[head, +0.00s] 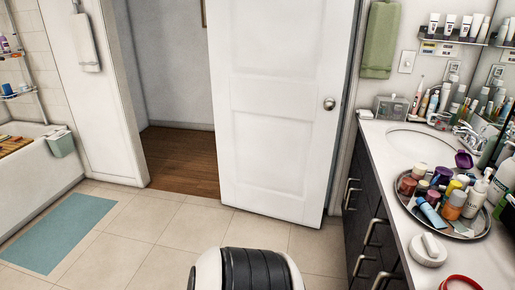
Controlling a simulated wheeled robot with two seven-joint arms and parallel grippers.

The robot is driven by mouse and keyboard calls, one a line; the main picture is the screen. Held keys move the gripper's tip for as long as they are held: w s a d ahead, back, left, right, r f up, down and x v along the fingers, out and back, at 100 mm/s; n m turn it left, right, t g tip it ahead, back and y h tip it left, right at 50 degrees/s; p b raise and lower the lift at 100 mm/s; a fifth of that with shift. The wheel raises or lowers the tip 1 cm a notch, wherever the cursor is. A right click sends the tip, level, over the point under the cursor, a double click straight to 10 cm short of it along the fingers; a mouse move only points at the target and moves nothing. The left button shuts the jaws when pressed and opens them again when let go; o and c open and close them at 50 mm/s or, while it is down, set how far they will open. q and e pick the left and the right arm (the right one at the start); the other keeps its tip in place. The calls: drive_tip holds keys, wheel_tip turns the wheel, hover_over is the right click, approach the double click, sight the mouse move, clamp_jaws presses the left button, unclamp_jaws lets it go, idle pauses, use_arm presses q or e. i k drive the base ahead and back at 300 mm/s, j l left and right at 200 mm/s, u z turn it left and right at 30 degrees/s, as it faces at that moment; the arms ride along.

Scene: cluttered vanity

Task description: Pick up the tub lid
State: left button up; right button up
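I cannot tell for sure which thing is the tub lid. A round white piece (428,251) with a raised white part on top lies at the front of the vanity counter (488,263). A red round rim (459,283) is cut off by the bottom edge of the head view, right of the white piece. A small purple piece (463,159) shows at the back of the tray, by the sink. Neither of my grippers is in view.
A round metal tray (407,203) crowded with bottles and jars stands behind the white piece. The sink (420,146) lies farther back. Drawer handles stick out of the dark cabinet (361,193). A white door (277,110) stands open.

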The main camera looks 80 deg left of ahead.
sight(427, 250)
drive_tip(key=u, duration=1.25)
